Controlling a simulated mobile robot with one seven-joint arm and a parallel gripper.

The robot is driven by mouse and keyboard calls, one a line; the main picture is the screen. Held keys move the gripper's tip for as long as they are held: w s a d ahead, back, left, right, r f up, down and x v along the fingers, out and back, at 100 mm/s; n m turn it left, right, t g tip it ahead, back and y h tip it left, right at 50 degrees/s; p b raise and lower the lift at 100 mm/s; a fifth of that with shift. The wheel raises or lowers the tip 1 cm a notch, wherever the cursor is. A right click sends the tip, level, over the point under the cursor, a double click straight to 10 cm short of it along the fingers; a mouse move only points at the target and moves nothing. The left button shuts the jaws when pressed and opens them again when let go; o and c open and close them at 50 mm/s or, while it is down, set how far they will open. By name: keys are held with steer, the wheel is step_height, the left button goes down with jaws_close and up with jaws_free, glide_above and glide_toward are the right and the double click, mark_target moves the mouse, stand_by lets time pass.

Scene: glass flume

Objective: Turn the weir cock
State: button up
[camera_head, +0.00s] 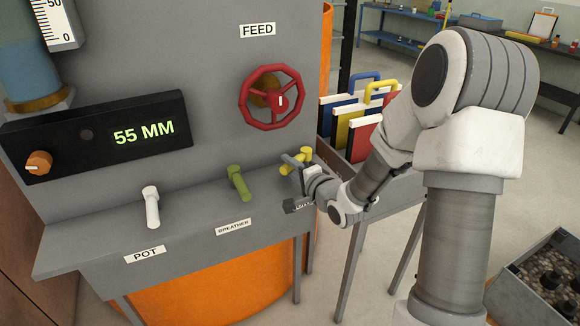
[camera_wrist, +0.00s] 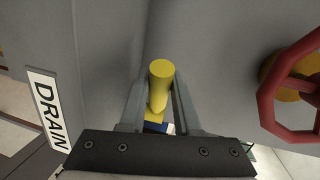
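No label reading weir shows. A yellow cock handle (camera_head: 296,160) stands at the right end of the grey panel's ledge. In the wrist view this yellow handle (camera_wrist: 161,80) lies between my two fingers, beside a label reading DRAIN (camera_wrist: 47,110). My gripper (camera_head: 294,180) is at this handle in the head view, and its fingers (camera_wrist: 159,100) flank the handle closely in the wrist view. I cannot tell whether both fingers press on it. The handle's base is partly hidden. A green cock (camera_head: 239,183) above the BREATHER label and a white cock (camera_head: 151,206) above the POT label stand further left.
A red handwheel (camera_head: 272,97) below the FEED label is just above my gripper; it also shows right in the wrist view (camera_wrist: 292,95). A black display (camera_head: 97,135) reads 55 MM. A rack of coloured boards (camera_head: 360,120) stands behind my arm.

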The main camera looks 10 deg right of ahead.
jaws_close()
stand_by(1.0)
